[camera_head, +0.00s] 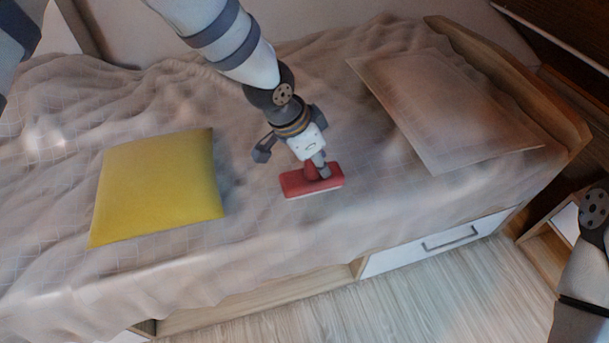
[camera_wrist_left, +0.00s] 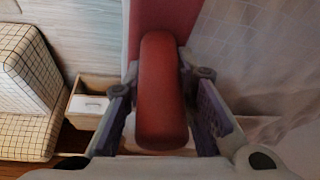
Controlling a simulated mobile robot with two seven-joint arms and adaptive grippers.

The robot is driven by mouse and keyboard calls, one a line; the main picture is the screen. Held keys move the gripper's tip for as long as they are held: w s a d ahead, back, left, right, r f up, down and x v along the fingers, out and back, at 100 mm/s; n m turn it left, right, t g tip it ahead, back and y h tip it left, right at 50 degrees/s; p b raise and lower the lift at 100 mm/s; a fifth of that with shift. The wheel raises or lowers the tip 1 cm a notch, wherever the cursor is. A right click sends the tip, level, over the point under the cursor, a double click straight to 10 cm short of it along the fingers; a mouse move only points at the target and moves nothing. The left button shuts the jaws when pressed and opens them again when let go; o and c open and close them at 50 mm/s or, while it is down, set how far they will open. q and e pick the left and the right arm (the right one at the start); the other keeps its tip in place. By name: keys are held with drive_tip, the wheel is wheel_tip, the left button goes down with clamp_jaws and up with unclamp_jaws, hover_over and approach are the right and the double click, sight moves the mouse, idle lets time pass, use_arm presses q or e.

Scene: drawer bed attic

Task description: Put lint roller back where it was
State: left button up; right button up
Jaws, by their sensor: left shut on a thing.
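The lint roller (camera_head: 298,183) is red, with a flat, wide head, and is over the bed in the head view. My left gripper (camera_head: 317,166) is shut on its handle from above. In the left wrist view the rounded red handle (camera_wrist_left: 160,95) lies between the two fingers, with the red head beyond it. Whether the head touches the bedspread cannot be told. My right gripper is not in view; only part of my right arm shows at the right edge.
The bed's beige bedspread (camera_head: 255,240) is wrinkled. A yellow cushion (camera_head: 158,187) lies left of the roller and a pale flat pillow (camera_head: 445,110) right of it. Below is a white drawer front (camera_head: 400,256) with a handle. A wooden headboard (camera_head: 510,75) stands at the right.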

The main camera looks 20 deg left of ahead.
sight(307, 175)
use_arm(q)
drive_tip(key=shift+w+a+f+b, duration=0.2)
drive_tip(key=shift+w+a+f, duration=0.25)
drive_tip(key=shift+f, duration=0.85)
drive_tip(key=shift+w+a+f+b, duration=0.15)
drive_tip(key=shift+w+a+f, duration=0.25)
drive_tip(key=shift+f, duration=0.9)
drive_tip(key=shift+w+a+f+b, duration=0.2)
drive_tip(key=shift+w+a+f, duration=0.25)
drive_tip(key=shift+f, duration=0.85)
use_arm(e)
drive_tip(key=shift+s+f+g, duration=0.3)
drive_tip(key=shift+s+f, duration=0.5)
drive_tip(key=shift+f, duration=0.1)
use_arm(q)
drive_tip(key=shift+s, duration=0.1)
drive_tip(key=shift+f, duration=0.2)
drive_tip(key=o, duration=1)
